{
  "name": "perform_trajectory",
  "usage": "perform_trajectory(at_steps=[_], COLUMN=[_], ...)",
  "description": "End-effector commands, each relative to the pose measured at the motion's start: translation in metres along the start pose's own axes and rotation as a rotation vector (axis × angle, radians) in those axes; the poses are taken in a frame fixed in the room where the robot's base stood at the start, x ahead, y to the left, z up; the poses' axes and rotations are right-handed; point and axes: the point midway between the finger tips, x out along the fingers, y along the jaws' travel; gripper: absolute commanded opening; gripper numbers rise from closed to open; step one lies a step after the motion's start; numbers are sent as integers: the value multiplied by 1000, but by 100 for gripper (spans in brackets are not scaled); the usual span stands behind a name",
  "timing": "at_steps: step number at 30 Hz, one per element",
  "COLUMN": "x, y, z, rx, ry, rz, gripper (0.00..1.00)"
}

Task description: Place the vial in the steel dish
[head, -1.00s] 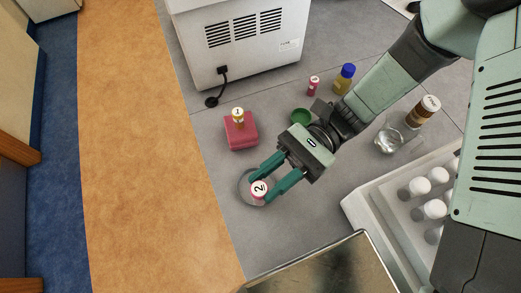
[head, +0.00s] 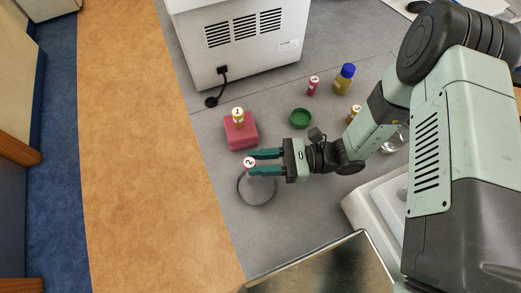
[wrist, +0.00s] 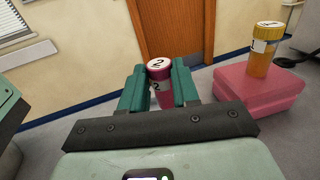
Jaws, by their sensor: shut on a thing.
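My gripper (head: 250,163) is shut on a pink-red vial with a "2" on its cap (head: 249,162). In the wrist view, the vial (wrist: 161,90) stands roughly upright between the two green fingertips (wrist: 160,92). In the head view, it shows at the far upper edge of a round shallow dish with a grey rim (head: 242,198). The vial appears held above the surface; its exact height is hard to tell. The dish looks empty, and its material is hard to tell.
A yellow-capped vial marked "1" (head: 238,117) stands on a pink block (head: 241,134) close behind my gripper. A green round dish (head: 301,118), a pink vial (head: 313,86) and a blue-capped bottle (head: 344,79) stand farther back. A metallic surface (head: 330,268) lies at the front.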

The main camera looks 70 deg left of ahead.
Motion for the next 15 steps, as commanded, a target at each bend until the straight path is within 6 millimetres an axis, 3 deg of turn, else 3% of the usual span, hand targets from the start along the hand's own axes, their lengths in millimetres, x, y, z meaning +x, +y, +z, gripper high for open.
perform_trajectory(at_steps=[4, 15], x=[0, 0], y=[0, 0], z=[-18, -22], rx=[0, 0], ry=[0, 0], rz=[0, 0], gripper=[1, 1])
